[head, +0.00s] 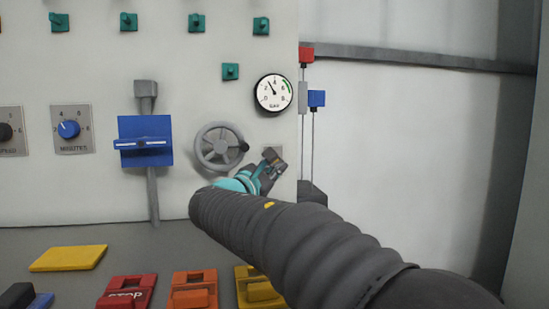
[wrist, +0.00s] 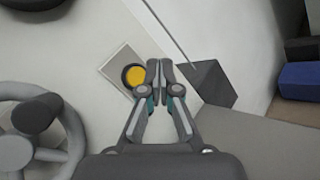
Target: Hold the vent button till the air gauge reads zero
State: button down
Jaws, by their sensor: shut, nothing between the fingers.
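The air gauge (head: 273,93) is a round white dial at the panel's right edge. Its needle leans up and left, short of the 4 and clearly off zero. In the wrist view a yellow round button (wrist: 135,76), likely the vent button, sits in a dark ring on a grey square plate (wrist: 112,64). My gripper (wrist: 158,70) is shut and empty, its fingertips just right of the button in that view. I cannot tell whether they touch anything. In the head view my gripper (head: 273,158) is below the gauge and hides the button.
A grey handwheel (head: 219,147) is close left of my gripper and also shows in the wrist view (wrist: 32,135). A blue lever block (head: 145,140) is further left. Red (head: 307,54) and blue (head: 316,98) blocks on thin rods stand right of the panel. Coloured pedals (head: 194,290) lie below.

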jog(key=shift+w+a+p, duration=0.25)
jog(key=shift+w+p, duration=0.1)
jog(key=shift+w, duration=0.5)
jog(key=shift+w+a+p, duration=0.2)
jog(key=shift+w+p, duration=0.15)
jog(key=shift+w, duration=0.45)
jog(key=shift+w, duration=0.1)
jog(key=shift+w+a, duration=0.1)
jog(key=shift+w, duration=0.2)
jog(key=shift+w+a+p, duration=0.15)
jog(key=shift+w+p, duration=0.25)
dwell(1.0)
dwell(1.0)
jog(key=shift+s+d+b, duration=0.25)
jog(key=shift+s+b, duration=0.3)
jog(key=shift+s, duration=0.25)
jog(key=shift+s, duration=0.1)
